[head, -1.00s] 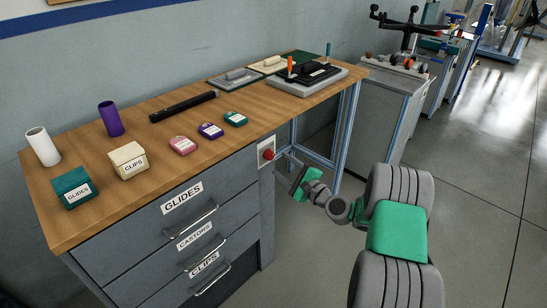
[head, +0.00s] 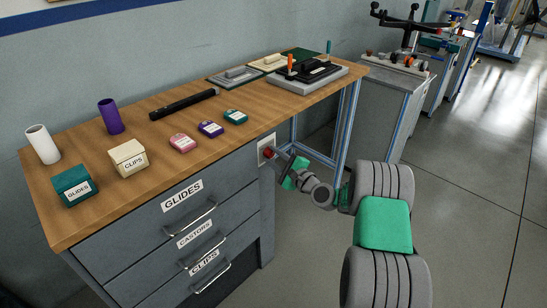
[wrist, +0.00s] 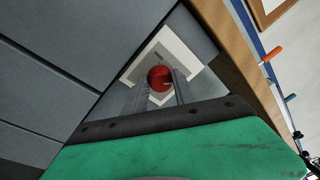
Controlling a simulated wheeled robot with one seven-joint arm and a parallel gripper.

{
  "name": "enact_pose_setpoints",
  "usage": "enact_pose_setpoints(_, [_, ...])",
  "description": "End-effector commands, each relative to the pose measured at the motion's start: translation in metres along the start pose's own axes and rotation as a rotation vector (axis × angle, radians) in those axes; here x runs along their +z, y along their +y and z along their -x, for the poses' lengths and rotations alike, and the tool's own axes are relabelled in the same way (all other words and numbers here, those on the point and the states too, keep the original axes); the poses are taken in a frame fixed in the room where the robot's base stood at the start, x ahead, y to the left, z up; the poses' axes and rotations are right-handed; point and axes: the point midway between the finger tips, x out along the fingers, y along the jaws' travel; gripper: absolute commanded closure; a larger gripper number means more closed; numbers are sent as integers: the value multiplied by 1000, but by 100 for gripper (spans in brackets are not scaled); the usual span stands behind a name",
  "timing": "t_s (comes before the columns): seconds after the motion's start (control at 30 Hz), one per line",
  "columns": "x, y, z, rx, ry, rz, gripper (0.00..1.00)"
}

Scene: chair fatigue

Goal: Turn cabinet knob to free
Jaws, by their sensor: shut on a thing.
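The red cabinet knob (head: 267,153) sits on a pale plate (head: 261,143) at the upper right of the grey drawer cabinet (head: 150,250), just under the worktop. My gripper (head: 272,155) is at the knob, reaching in from the right. In the wrist view the red knob (wrist: 160,78) is between the two fingers of my gripper (wrist: 163,88), with the pale plate (wrist: 170,50) behind it. The fingers are shut on the knob. A small dark mark shows on the plate above the knob, too small to read.
The wooden worktop (head: 130,185) overhangs close above the knob. It bears labelled boxes, a purple cylinder (head: 110,117), a white roll (head: 42,144) and a dark bar (head: 184,105). Blue-framed table legs (head: 345,125) stand behind my arm. The floor at right is open.

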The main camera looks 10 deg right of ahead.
Motion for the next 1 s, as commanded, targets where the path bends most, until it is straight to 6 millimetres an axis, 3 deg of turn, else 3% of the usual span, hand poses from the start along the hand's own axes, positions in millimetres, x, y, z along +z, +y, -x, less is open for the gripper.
enact_pose_setpoints(0.23, [0, 0, 0, 0, 0, 0, 100])
enact_pose_setpoints(0.67, [-1, 2, 0, -5, -4, 43, 100])
enact_pose_setpoints(1.0, [-4, 7, 0, -31, -21, 257, 100])
